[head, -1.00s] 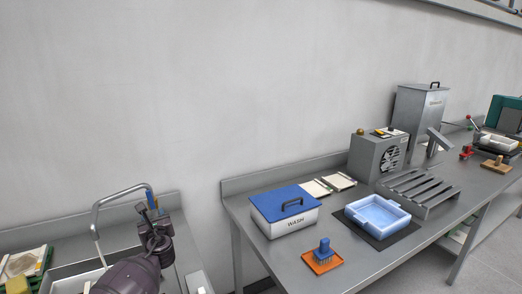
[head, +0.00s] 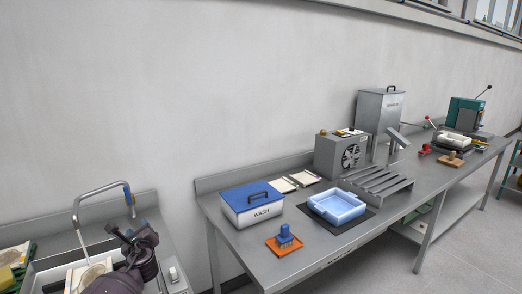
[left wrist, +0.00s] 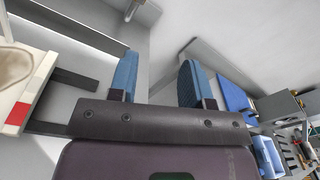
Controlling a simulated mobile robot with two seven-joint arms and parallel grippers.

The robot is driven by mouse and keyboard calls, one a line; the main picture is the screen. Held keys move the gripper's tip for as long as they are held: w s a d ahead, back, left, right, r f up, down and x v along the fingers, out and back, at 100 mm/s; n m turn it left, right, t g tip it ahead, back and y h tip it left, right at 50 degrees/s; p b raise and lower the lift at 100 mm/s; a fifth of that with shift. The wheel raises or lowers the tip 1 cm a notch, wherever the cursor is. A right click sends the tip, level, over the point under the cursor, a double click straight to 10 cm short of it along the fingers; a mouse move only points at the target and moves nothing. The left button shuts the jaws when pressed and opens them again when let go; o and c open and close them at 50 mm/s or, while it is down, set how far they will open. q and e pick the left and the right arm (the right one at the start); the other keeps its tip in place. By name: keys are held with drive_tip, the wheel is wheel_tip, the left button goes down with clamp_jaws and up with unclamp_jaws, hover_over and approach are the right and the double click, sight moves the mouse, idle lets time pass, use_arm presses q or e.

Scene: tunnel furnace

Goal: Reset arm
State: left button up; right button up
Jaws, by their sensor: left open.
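My left gripper (head: 130,229) is at the lower left of the head view, above the sink bench beside the tap. In the left wrist view its two blue-padded fingers (left wrist: 160,77) stand well apart with nothing between them. The gripper is open and empty. My right gripper shows in neither view.
A bent metal tap (head: 84,205) rises over the sink bench at the left, close to my left gripper.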

use_arm(q)
drive_tip(key=s+d+f+n+h, duration=0.3)
drive_tip(key=s+d+n+h, duration=0.65)
drive_tip(key=n, duration=0.55)
drive_tip(key=s+f+n+g+b, duration=0.1)
drive_tip(key=s+f+n, duration=0.2)
drive_tip(key=s+f, duration=0.3)
drive_tip(key=s+f+n+g+y, duration=0.1)
drive_tip(key=s+f+n, duration=0.2)
drive_tip(key=s, duration=1.3)
drive_tip(key=s+f+n+g+b, duration=0.1)
drive_tip(key=s+f+n+g, duration=0.1)
drive_tip(key=s+f, duration=0.6)
drive_tip(key=s+n, duration=0.1)
drive_tip(key=s, duration=0.2)
drive_tip(key=shift+s+d+f+b, duration=0.2)
drive_tip(key=shift+f+b, duration=0.1)
drive_tip(key=shift+b, duration=0.05)
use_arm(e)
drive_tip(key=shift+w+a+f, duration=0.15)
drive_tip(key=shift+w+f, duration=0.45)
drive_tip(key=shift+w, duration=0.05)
use_arm(q)
drive_tip(key=shift+s+y, duration=0.1)
drive_tip(key=shift+y, duration=0.15)
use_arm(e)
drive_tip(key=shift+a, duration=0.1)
